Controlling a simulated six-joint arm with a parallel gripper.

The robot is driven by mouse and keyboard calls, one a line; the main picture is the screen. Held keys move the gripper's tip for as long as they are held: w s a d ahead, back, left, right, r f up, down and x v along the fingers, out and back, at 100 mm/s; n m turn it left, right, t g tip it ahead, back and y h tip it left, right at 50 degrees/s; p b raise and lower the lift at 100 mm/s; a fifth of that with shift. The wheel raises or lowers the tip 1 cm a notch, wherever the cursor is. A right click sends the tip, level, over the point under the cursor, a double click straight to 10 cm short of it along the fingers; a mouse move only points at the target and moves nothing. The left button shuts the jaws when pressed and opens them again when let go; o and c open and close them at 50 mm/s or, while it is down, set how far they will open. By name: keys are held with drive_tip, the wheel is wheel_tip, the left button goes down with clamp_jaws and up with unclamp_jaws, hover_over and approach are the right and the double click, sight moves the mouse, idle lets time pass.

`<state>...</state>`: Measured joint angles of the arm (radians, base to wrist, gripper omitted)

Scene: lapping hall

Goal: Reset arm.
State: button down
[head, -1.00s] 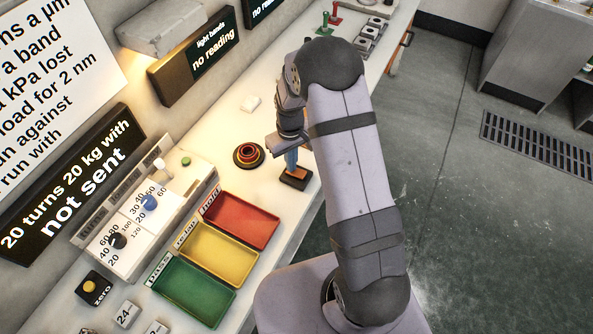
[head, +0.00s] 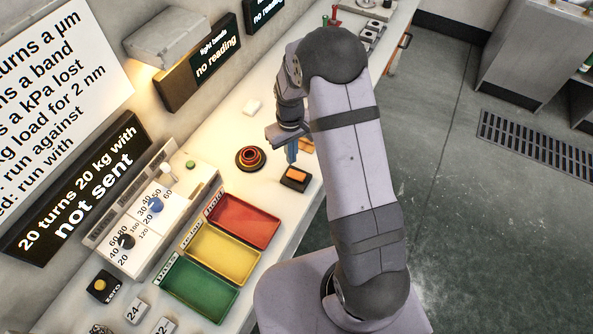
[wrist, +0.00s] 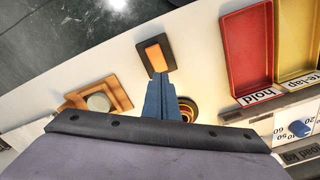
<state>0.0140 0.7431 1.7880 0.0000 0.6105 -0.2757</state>
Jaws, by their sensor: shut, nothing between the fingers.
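My gripper (head: 292,160) has blue fingers that are shut and empty. They point down over the bench. A small black block with an orange top (head: 295,178) lies on the bench just below the fingertips, and a small gap seems to show between them. In the wrist view the shut blue fingers (wrist: 160,84) reach toward the same orange-topped block (wrist: 155,53). My own arm hides part of the bench behind the gripper.
A round ringed dish (head: 250,158) sits left of the gripper. Red (head: 270,235), yellow (head: 252,260) and green (head: 228,302) trays lie in front. A knob console (head: 175,190) stands at left. A tan stepped piece (wrist: 75,101) with a pale disc lies near the fingers.

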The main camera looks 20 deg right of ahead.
drive_tip(key=shift+r, duration=0.4)
drive_tip(key=s+r+m+g, duration=0.1)
drive_tip(key=s+m+g, duration=0.25)
drive_tip(key=s, duration=1.45)
drive_tip(key=s+r, duration=0.6)
drive_tip(key=w+r+t, duration=0.3)
drive_tip(key=r+t, duration=0.1)
wheel_tip(320, 180, down, 27)
drive_tip(key=b, duration=2.8)
drive_tip(key=shift+a+r, duration=0.15)
drive_tip(key=shift+a, duration=0.15)
